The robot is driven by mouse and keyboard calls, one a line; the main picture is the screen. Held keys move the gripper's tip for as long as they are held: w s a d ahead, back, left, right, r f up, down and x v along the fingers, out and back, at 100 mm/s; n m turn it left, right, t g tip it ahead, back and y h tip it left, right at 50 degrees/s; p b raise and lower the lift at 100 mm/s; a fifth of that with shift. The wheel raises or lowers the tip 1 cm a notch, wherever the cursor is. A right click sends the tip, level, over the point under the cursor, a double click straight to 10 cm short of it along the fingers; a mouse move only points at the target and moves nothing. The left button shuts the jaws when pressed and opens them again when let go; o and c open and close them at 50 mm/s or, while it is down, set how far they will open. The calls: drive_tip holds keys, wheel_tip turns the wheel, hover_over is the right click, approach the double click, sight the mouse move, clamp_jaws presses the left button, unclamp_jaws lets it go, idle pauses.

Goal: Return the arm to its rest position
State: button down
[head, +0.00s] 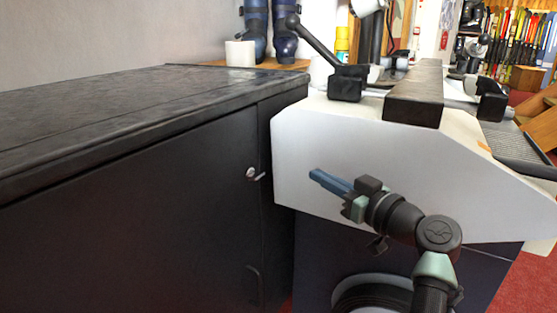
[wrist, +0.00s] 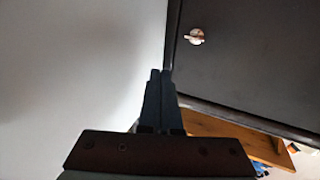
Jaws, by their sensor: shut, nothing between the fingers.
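My gripper (head: 316,175) shows in the head view at the end of my black and grey-green arm, in front of the white side panel of the bench machine (head: 420,165). Its blue fingers are together and hold nothing, pointing left toward the dark cabinet. In the wrist view my gripper (wrist: 160,75) shows its two dark fingers side by side, closed. Whether the fingertips touch any surface cannot be told; they look free.
A black cabinet (head: 130,190) with a small silver lock knob (head: 252,174) fills the left; the knob also shows in the wrist view (wrist: 196,37). A black lever (head: 315,42) stands on the machine. Blue boots (head: 256,30) and a white cup (head: 240,54) sit behind.

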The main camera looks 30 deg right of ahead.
drive_tip(key=a+r+t+h+p, duration=0.3)
drive_tip(key=a+r+p, duration=0.4)
drive_tip(key=a+r, duration=1.2)
drive_tip(key=s+a+r+m+t+p, duration=0.1)
drive_tip(key=s+a+r+t+p, duration=0.1)
drive_tip(key=s+a+r, duration=0.35)
drive_tip(key=s+a+r+t+p, duration=0.3)
drive_tip(key=s+r, duration=0.4)
drive_tip(key=r, duration=0.4)
drive_tip(key=s+a+r+m+t+p, duration=0.1)
drive_tip(key=s+a+r+t+p, duration=0.1)
drive_tip(key=s+a+r, duration=0.45)
wheel_tip(320, 180, up, 38)
drive_tip(key=d+p, duration=0.2)
drive_tip(key=p, duration=3.4)
drive_tip(key=shift+w+p, duration=0.2)
drive_tip(key=shift+p, duration=0.1)
drive_tip(key=shift+d+f, duration=0.1)
